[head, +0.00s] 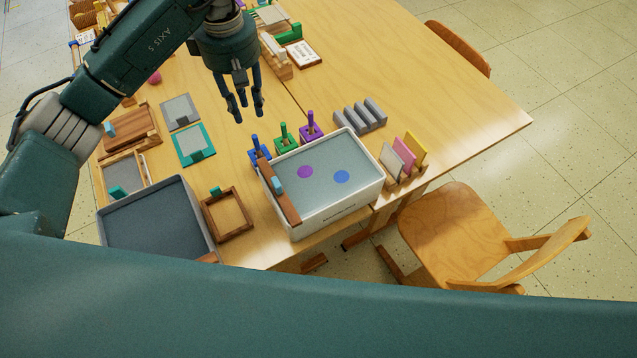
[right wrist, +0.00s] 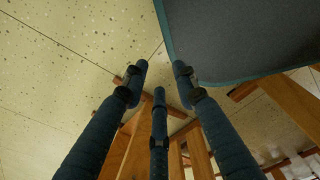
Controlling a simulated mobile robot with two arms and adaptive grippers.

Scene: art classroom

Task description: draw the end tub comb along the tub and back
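The white tub (head: 335,208) stands at the table's near edge, filled with grey-blue liquid that shows a purple spot (head: 305,172) and a blue spot (head: 341,177). The end tub comb, a brown wooden bar (head: 285,203) with a teal grip (head: 277,185), lies across the tub's left end. Its underside is hidden. My left gripper (head: 244,112) hangs above the table, behind and left of the tub, fingers apart, empty and clear of the comb. My right gripper (right wrist: 159,80) shows in the right wrist view, fingers spread and empty, over the floor and wooden furniture legs.
Blue, green and purple handled pots (head: 285,135) stand behind the tub. A grey rack (head: 360,116) and coloured upright boards (head: 405,158) stand near its right side. A wooden frame (head: 227,214) and a dark tray (head: 155,225) lie left. A chair (head: 455,230) stands right.

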